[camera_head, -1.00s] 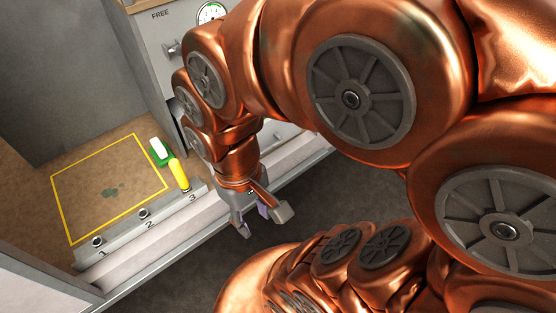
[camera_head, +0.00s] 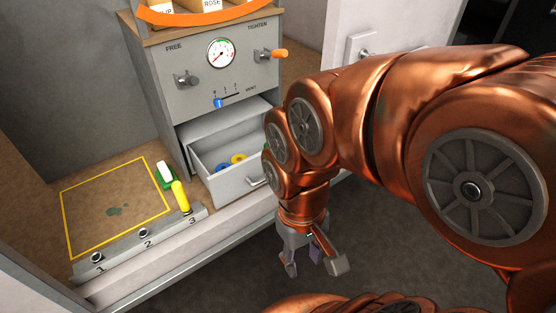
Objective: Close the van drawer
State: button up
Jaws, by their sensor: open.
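The van drawer (camera_head: 232,187) is a light grey drawer low in a grey cabinet (camera_head: 212,85). It is pulled out, and a blue ring and a yellow ring (camera_head: 238,158) lie inside it. Its bar handle (camera_head: 257,182) is on the front, partly hidden by my arm. My gripper (camera_head: 313,265) is open and empty. It points down in front of the van's edge, to the right of and below the drawer front in the picture, and apart from it.
The cabinet has a gauge (camera_head: 221,52), a grey knob (camera_head: 187,81), an orange-handled knob (camera_head: 271,54) and a blue slider (camera_head: 218,103). A green-and-white brush (camera_head: 166,175) and a yellow-handled tool (camera_head: 181,197) are by a numbered rail (camera_head: 145,243). Dark floor is free in front.

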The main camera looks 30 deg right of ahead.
aim_at(248, 137)
jog(key=z, duration=0.45)
jog(key=i, duration=0.85)
jog(key=z, duration=1.5)
jog(key=k, duration=0.85)
jog(key=u, duration=1.75)
